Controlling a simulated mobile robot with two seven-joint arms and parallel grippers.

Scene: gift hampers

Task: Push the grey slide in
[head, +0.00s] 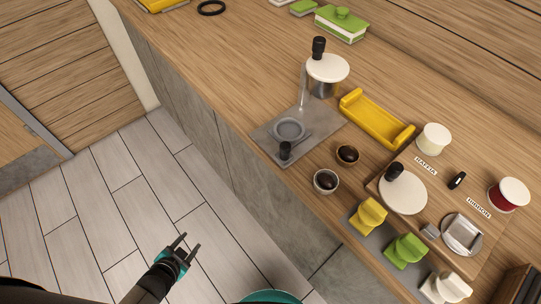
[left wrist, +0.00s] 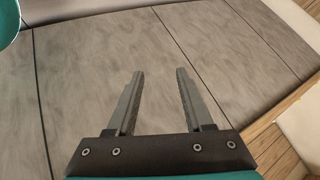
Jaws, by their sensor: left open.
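A small grey block (head: 430,230) sits at the front of a wooden board, beside a round silvery piece (head: 462,234) with a grey square part on it. Which of these grey parts is the slide, I cannot tell for sure. My left gripper (head: 190,242) is open and empty, low over the floor in front of the counter, well left of the board and apart from it. In the left wrist view its two fingers (left wrist: 160,72) stand apart with nothing between them, facing the grey counter front. My right gripper is not in view.
Yellow, green and cream pieces (head: 405,250) line the front edge. Two small bowls (head: 327,181), a yellow tray (head: 376,119) and a grey plate (head: 273,143) stand left.

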